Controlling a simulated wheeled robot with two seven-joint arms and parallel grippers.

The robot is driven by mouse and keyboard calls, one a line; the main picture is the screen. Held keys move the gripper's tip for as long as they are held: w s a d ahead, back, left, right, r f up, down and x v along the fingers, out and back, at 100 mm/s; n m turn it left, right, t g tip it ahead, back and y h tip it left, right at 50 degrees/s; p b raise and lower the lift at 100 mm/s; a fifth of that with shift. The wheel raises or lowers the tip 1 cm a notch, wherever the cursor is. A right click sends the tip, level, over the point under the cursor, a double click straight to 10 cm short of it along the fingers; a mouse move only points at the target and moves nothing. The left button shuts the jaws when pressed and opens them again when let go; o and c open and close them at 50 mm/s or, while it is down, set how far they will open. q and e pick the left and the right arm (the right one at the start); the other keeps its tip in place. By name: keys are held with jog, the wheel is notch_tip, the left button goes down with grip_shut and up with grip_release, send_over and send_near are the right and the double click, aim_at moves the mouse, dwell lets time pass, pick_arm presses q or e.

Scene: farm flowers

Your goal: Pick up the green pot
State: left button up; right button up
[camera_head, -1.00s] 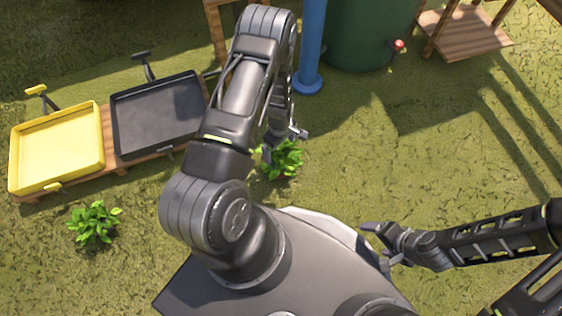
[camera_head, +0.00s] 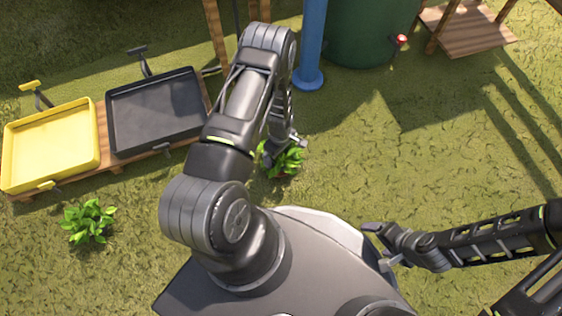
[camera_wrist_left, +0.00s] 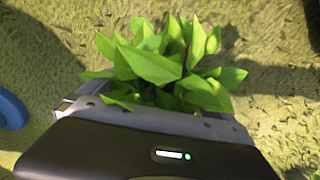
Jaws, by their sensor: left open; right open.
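A leafy green plant (camera_head: 287,161) stands on the grass under my left gripper. Its pot is mostly hidden by leaves, so I cannot tell its colour. My left gripper (camera_head: 282,150) is open right at the plant, with its fingers at the leaves. In the left wrist view, the leaves (camera_wrist_left: 165,60) spread just beyond the gripper's front edge, and the pot is hidden. A second leafy plant (camera_head: 86,219) stands at the left, with only a dark bit of pot showing. My right gripper (camera_head: 375,243) is open and empty, away from both plants.
A yellow tray (camera_head: 50,148) and a black tray (camera_head: 155,110) rest on a wooden board at the left. A blue post (camera_head: 312,45) and a dark green barrel (camera_head: 370,30) stand behind the near plant. Grass to the right is free.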

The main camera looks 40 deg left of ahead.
pick_arm(q)
jog(key=shift+c, duration=0.6)
jog(key=c, duration=1.6)
jog(key=shift+r, duration=0.15)
notch_tip(320, 180, up, 10)
jog(key=p, duration=0.4)
